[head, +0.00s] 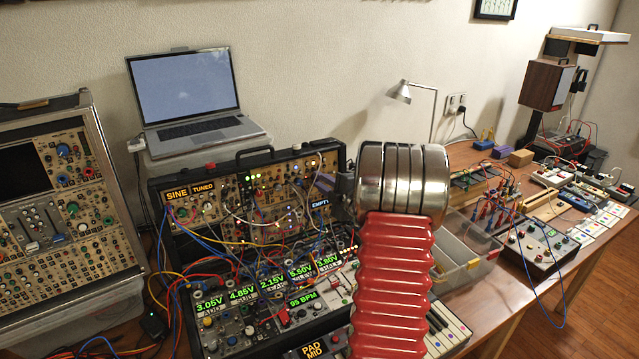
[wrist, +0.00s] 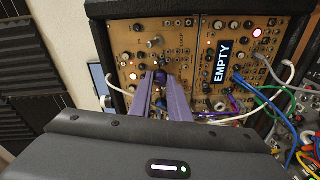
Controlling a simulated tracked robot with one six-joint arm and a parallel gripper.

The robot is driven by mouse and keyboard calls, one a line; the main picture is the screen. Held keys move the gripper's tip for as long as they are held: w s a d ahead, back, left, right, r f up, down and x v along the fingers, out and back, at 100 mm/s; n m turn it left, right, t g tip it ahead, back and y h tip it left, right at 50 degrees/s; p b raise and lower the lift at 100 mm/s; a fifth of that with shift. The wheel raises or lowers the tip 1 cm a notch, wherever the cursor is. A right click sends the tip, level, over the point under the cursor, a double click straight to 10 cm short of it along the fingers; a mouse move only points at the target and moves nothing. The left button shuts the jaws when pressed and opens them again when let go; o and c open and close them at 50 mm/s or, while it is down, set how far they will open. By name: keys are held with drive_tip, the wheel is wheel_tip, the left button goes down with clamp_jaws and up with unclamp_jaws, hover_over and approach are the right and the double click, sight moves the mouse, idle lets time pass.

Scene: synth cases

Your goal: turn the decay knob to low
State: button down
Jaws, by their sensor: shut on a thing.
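In the wrist view the two purple fingers of my gripper (wrist: 161,86) reach up to a tan panel (wrist: 187,50) of the synth case. They are shut on a small dark knob (wrist: 160,75) at the panel's lower middle. The fingertips cover much of the knob, so its pointer cannot be read. The label is too small to read, so I cannot confirm it as the decay knob. In the head view my red arm with its metal joint stands in front of the case's right side, and the gripper is largely hidden near the upper right panels.
A lit EMPTY display (wrist: 220,64) sits right of the fingers. White, green, blue and purple cables (wrist: 268,98) hang close to their right. The black case edge (wrist: 95,8) rises at left. A laptop (head: 185,95) stands behind the case, and a lamp (head: 400,92) further right.

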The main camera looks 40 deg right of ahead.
drive_tip(key=shift+w+a+f+n, duration=0.15)
drive_tip(key=shift+a+n, duration=0.1)
drive_tip(key=shift+n, duration=0.85)
drive_tip(key=c, duration=2)
unclamp_jaws()
drive_tip(key=o, duration=0.3)
drive_tip(key=shift+d, duration=0.15)
drive_tip(key=shift+o, duration=0.2)
drive_tip(key=v, duration=1.4)
drive_tip(key=shift+d, duration=0.1)
